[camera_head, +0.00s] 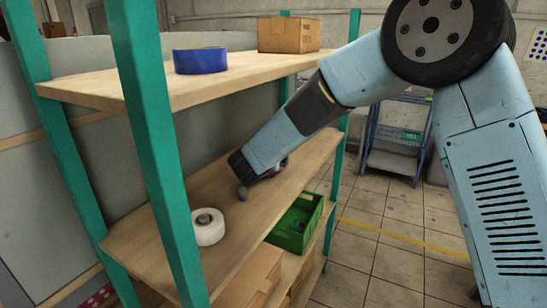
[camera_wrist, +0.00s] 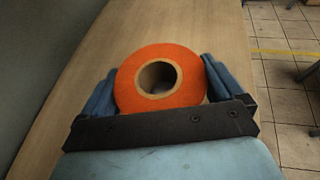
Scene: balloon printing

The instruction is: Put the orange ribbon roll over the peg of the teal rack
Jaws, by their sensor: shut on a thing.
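The orange ribbon roll (camera_wrist: 131,84) lies between the two blue-grey fingers of my gripper (camera_wrist: 160,82) in the wrist view, its round face and tan core towards the camera. The gripper is shut on it. Something greyish shows in its hole, but I cannot tell what. In the head view my arm hides the orange roll, and the arm's end is low over the middle shelf (camera_head: 165,245) of the teal rack (camera_head: 150,130). A small grey rounded knob (camera_head: 242,193), perhaps the peg's top, shows just below the arm's end. I cannot tell whether the roll touches the shelf.
A white roll (camera_head: 209,234) with a grey piece at its centre sits nearer on the same shelf. A blue roll (camera_head: 200,61) and a cardboard box (camera_head: 289,35) stand on the upper shelf. A green crate (camera_head: 297,225) is below. A teal post stands in front.

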